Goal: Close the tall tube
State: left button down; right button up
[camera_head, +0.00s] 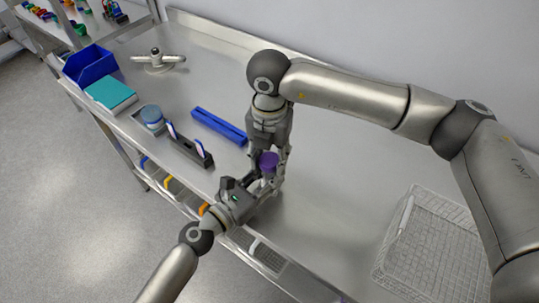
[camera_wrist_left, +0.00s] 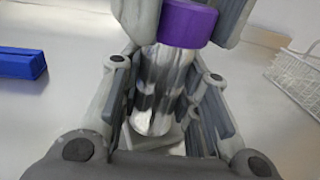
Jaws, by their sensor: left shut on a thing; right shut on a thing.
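The tall tube is clear and shiny, with a purple cap (camera_head: 268,160) at its top. In the left wrist view the tube body (camera_wrist_left: 160,85) stands between my left gripper's fingers, and the purple cap (camera_wrist_left: 187,22) sits at its upper end with no clear gap visible. My left gripper (camera_head: 262,187) comes in low from the left and is shut on the tube body. My right gripper (camera_head: 268,155) points down from above and is shut on the cap, with a finger on each side of it. The tube's lower part is hidden in the head view.
A blue bar (camera_head: 219,126), a dark rack (camera_head: 190,148) with pale discs, a blue-lidded jar (camera_head: 152,114), a teal box (camera_head: 110,93) and a blue bin (camera_head: 88,66) lie to the left. A metal fixture (camera_head: 157,62) stands behind. A wire basket (camera_head: 435,245) is at right.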

jog(key=m, duration=0.7)
jog(key=o, duration=1.2)
notch_tip(320, 180, up, 12)
pick_arm(q)
jog(key=c, duration=1)
grip_release()
